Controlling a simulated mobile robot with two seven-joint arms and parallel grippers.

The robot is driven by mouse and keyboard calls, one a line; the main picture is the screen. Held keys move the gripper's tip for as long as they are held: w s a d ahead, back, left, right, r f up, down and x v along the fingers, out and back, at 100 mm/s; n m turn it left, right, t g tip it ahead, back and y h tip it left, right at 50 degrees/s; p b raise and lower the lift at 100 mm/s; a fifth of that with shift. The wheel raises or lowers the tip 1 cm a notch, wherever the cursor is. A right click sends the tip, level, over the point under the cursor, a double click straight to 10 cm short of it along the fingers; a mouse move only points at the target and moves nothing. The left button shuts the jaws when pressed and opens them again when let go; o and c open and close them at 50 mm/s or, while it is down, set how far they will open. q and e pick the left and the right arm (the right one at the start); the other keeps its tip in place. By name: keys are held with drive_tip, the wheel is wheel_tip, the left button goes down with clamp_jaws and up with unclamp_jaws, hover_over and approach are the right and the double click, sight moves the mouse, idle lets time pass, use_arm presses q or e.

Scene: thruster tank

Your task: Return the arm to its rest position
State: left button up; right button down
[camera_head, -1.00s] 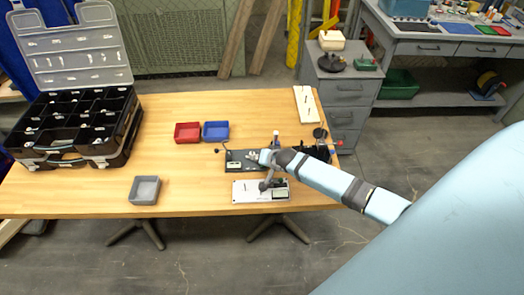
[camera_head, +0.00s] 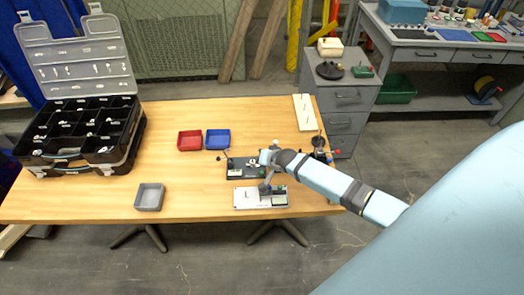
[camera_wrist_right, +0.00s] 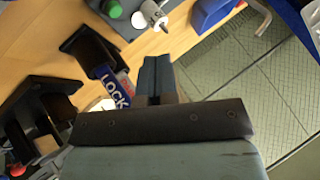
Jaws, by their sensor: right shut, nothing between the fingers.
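My right arm (camera_head: 330,180) comes in from the right in the head view, and its gripper (camera_head: 268,170) is small there, over the black plate (camera_head: 238,173) and the white device (camera_head: 244,200). I cannot tell from that view whether it touches either. In the right wrist view the gripper (camera_wrist_right: 157,78) is shut, its two fingers together with nothing between them. A blue part lettered LOCK (camera_wrist_right: 114,90) shows just left of the fingers. My left gripper is in neither view.
On the wooden table (camera_head: 90,200) are a red bin (camera_head: 190,141), a blue bin (camera_head: 218,140), a grey bin (camera_head: 149,197) and an open black organizer case (camera_head: 75,130). A white board (camera_head: 305,112) lies at the back right. A grey drawer cabinet (camera_head: 345,98) stands beyond. The table's middle left is clear.

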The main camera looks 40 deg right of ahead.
use_arm(q)
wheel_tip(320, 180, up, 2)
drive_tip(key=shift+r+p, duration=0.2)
drive_tip(key=shift+p, duration=0.45)
use_arm(e)
wheel_tip(320, 180, up, 2)
drive_tip(key=shift+r, duration=0.1)
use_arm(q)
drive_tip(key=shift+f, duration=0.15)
use_arm(e)
drive_tip(key=shift+s+a, duration=0.1)
drive_tip(key=s+a+f+n+y, duration=0.2)
drive_tip(key=s+a+n, duration=0.3)
drive_tip(key=s+a, duration=0.6)
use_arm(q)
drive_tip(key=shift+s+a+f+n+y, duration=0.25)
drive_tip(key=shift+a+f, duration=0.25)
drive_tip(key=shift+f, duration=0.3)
use_arm(e)
drive_tip(key=s+a+r+n, duration=0.2)
drive_tip(key=s+r, duration=0.1)
drive_tip(key=s, duration=0.5)
drive_tip(key=s+a+r+n+t, duration=0.1)
drive_tip(key=s+a+r+n, duration=0.2)
drive_tip(key=s, duration=0.4)
drive_tip(key=shift+s+a+r+n+t, duration=0.2)
drive_tip(key=shift+s+a+n+t, duration=0.1)
drive_tip(key=shift+s, duration=0.1)
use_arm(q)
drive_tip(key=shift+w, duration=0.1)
